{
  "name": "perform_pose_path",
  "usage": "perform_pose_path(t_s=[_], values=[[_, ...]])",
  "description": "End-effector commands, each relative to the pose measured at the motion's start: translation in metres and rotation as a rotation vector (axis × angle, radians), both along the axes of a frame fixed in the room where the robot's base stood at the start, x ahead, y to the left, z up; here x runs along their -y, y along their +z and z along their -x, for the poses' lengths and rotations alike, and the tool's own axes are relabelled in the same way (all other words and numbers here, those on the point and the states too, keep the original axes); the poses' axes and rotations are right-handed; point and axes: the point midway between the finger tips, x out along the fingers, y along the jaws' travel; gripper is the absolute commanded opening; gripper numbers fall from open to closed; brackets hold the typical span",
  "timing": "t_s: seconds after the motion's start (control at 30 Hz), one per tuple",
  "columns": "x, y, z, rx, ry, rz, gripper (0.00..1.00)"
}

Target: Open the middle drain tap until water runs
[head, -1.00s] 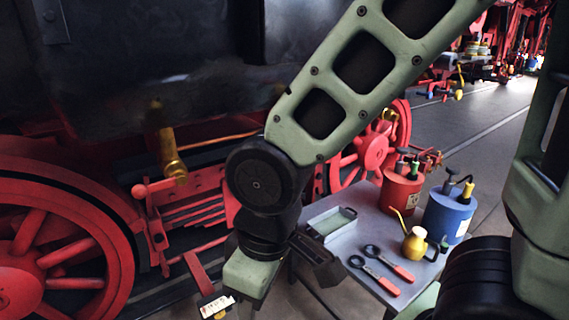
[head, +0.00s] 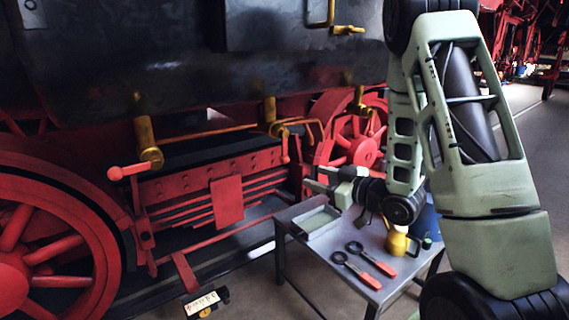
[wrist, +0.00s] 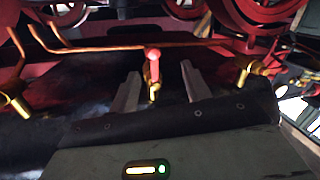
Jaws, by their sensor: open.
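Three brass drain taps hang under the dark boiler in the head view. The middle tap (head: 270,112) has a red lever (head: 284,150) hanging down. The left tap (head: 148,145) has its red lever (head: 128,170) out to the left. The right tap (head: 358,98) is partly behind my arm. My gripper (head: 318,179) is open and empty, right of and lower than the middle lever, fingers toward the engine. In the wrist view a red-knobbed lever (wrist: 153,60) and its brass tap (wrist: 154,92) appear between the open fingers, beyond the tips. I see no water running.
A grey table (head: 310,250) stands below my forearm with a tray (head: 315,221), two red-handled tools (head: 371,265) and a yellow oil can (head: 398,243). Brass pipes (head: 215,132) run near the taps. Red wheels (head: 50,245) flank the frame.

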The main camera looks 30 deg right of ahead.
Motion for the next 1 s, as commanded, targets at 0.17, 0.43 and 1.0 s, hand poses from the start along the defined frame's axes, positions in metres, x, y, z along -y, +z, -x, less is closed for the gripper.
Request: perform_pose_path(t_s=[0.17,0.43,1.0], values=[[0.016,0.004,0.012,0.069,-0.006,-0.025,0.48],[0.010,0.001,-0.008,0.082,0.000,-0.023,0.48],[-0.016,0.007,-0.119,0.076,-0.002,-0.027,0.48]])
